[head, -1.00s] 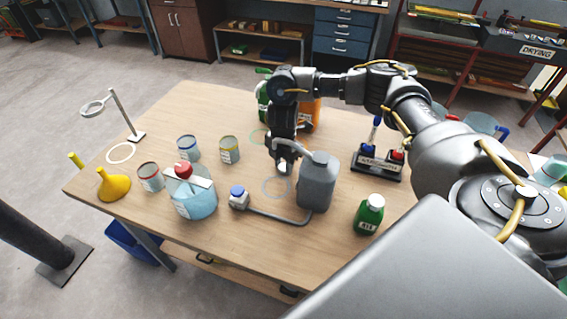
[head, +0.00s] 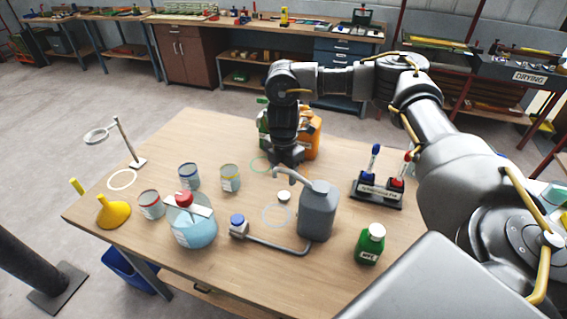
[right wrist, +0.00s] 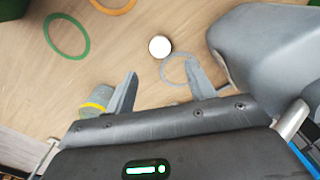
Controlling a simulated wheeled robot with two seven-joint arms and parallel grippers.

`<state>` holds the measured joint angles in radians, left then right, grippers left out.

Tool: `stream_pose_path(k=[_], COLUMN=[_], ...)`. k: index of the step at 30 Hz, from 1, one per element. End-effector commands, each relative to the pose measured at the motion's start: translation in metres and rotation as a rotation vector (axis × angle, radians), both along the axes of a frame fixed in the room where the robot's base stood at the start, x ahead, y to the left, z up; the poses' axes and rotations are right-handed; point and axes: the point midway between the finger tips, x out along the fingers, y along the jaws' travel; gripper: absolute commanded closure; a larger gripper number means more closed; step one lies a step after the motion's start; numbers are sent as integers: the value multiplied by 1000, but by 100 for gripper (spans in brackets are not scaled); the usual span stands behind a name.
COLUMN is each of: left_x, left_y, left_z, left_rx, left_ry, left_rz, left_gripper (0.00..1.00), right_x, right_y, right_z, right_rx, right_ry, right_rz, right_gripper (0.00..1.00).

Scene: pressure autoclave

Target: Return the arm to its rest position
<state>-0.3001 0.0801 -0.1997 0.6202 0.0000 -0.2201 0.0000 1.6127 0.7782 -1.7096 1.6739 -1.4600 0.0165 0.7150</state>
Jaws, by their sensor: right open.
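My right arm reaches in from the right in the head view. Its gripper (head: 287,160) points down above the table (head: 165,150), behind the grey jug (head: 318,212). In the right wrist view the two fingers of this gripper (right wrist: 162,85) are spread with nothing between them. A small white round cap (head: 284,196) lies on the table in front of the gripper, beside the jug's spout; it also shows in the right wrist view (right wrist: 159,46), beyond the fingers. My left gripper is not in view.
An orange container (head: 311,135) and a green one stand behind the gripper. A rack with blue and red handles (head: 376,190) and a green bottle (head: 370,243) stand to the right. Several cans, a yellow funnel (head: 113,212) and a red-capped blue vessel (head: 192,222) stand left.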

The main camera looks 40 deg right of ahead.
Motion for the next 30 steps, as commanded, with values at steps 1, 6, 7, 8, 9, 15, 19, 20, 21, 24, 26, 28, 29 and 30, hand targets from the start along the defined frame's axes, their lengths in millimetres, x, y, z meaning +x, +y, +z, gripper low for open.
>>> stream_pose_path(k=[1,6,7,8,9,15,19,20,21,24,26,28,29,30], left_x=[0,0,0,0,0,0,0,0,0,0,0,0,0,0], left_y=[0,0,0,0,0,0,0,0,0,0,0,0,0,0], left_z=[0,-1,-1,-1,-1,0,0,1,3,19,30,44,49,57], left_rx=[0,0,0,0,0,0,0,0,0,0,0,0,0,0], left_ry=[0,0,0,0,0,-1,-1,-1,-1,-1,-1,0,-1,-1], left_rz=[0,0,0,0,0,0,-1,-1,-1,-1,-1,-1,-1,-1], left_gripper=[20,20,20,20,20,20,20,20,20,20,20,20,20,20], right_x=[1,0,0,0,0,0,0,0,0,0,0,0,0,0], right_y=[0,0,0,0,0,0,0,0,0,0,0,0,0,0], right_z=[9,27,29,30,31,32,32,33,36,52,62,76,81,90], right_rx=[-2,-1,-1,-1,-1,0,0,0,0,0,0,0,0,0], right_ry=[-3,-1,-1,-1,0,1,1,1,0,0,0,0,0,0], right_rz=[1,0,0,0,0,0,0,0,0,0,0,0,0,0], right_gripper=[45,45,45,45,45,45,45,45,45,45,45,45,45,45])
